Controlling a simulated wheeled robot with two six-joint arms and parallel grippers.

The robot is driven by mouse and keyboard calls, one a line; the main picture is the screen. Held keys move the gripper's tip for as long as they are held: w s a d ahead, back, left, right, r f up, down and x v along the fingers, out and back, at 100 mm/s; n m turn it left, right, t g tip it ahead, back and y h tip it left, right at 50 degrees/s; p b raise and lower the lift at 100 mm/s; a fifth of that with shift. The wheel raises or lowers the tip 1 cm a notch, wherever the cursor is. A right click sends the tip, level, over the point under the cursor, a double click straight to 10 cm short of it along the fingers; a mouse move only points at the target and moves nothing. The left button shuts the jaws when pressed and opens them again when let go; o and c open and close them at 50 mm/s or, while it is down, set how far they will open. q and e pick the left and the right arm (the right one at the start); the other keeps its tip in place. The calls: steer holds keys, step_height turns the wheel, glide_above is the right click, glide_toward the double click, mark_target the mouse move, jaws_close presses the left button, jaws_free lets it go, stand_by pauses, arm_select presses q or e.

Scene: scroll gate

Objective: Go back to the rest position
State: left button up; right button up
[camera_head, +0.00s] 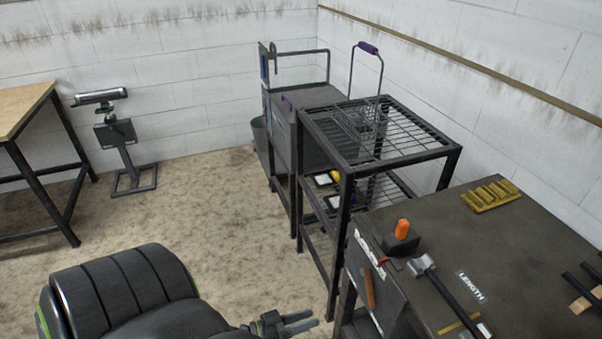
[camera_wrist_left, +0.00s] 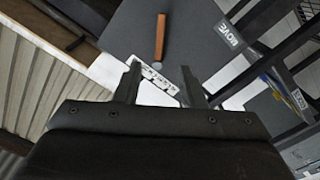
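My left gripper (camera_head: 299,322) shows at the bottom of the head view, low beside the dark workbench. Its two fingers are apart with nothing between them. The fingers also show in the left wrist view (camera_wrist_left: 162,85), spread open, with an orange-brown handle (camera_wrist_left: 160,38) and a white lettered label beyond them. I cannot tell the distance to these. My left arm (camera_head: 130,295) fills the lower left of the head view. My right gripper is in neither view.
The workbench (camera_head: 440,230) carries a hammer (camera_head: 445,290), an orange item (camera_head: 402,229) and a yellow ridged block (camera_head: 487,196). A wire basket (camera_head: 362,122) stands on the metal rack (camera_head: 405,160). A stand (camera_head: 120,140) and wooden table (camera_head: 22,105) are at left. The middle floor is clear.

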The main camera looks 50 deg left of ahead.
arm_select(q)
steer(key=shift+s+a, duration=0.15)
steer(key=shift+s, duration=0.3)
steer(key=shift+f, duration=0.1)
steer(key=s+a+f+g+y, duration=0.2)
steer(key=s+f+g+y, duration=0.15)
steer(key=f, duration=0.55)
steer(key=s+a+f+g+y, duration=0.2)
steer(key=s+f+g+y, duration=0.15)
steer(key=f, duration=0.55)
steer(key=s+d+f+g, duration=0.1)
steer(key=s+f+g, duration=0.1)
steer(key=s, duration=0.4)
steer(key=s+d+f+m+g, duration=0.1)
steer(key=s+d+f+g, duration=0.1)
steer(key=s+f, duration=0.3)
steer(key=s+d+f+m+g, duration=0.1)
steer(key=s+d+f+g, duration=0.1)
steer(key=s+f+g, duration=0.2)
steer(key=s, duration=0.3)
steer(key=shift+s+d+f+y, duration=0.15)
steer(key=shift+s+d+y, duration=0.15)
steer(key=shift+y, duration=0.1)
